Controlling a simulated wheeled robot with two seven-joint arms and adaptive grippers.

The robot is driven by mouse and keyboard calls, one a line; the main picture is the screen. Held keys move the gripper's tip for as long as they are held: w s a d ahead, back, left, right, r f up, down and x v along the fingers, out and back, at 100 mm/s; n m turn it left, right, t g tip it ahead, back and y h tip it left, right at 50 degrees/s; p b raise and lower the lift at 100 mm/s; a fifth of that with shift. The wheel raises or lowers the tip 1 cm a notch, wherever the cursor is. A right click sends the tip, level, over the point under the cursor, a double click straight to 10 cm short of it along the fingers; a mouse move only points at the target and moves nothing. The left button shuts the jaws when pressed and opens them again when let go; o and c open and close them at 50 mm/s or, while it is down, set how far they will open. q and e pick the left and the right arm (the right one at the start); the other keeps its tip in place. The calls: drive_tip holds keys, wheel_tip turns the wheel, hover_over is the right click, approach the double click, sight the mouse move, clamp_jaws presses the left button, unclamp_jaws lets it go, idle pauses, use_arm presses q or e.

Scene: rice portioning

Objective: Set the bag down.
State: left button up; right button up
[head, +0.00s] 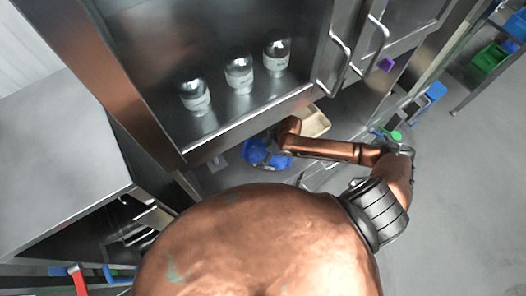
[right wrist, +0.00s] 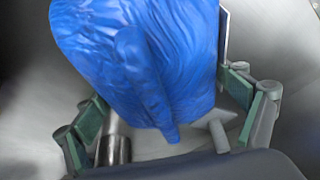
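The blue bag (head: 262,154) is low in front of the steel cabinet in the head view, by the end of my right arm. In the right wrist view the blue bag (right wrist: 140,55) fills the upper middle, with its narrow end pointing down toward the palm. My right gripper (right wrist: 165,95) has its green-padded fingers spread wide on either side of the bag's narrow end, with gaps showing. The bag hides part of the fingers and the surface under it, so its full support cannot be seen. My left gripper is not in view.
Three jars with pale contents (head: 239,75) stand on the cabinet shelf (head: 222,132) above. A beige tray (head: 314,122) lies just beyond my right arm. A steel counter (head: 60,150) is at left. Green bins (head: 488,58) stand at the far right; the floor there is clear.

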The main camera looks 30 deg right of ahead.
drive_tip(key=shift+o, duration=1.2)
drive_tip(key=shift+r, duration=0.2)
drive_tip(key=v, duration=1.1)
drive_tip(key=shift+s+d+r+b, duration=0.1)
drive_tip(key=shift+s+r+b, duration=0.15)
drive_tip(key=shift+r+b, duration=0.1)
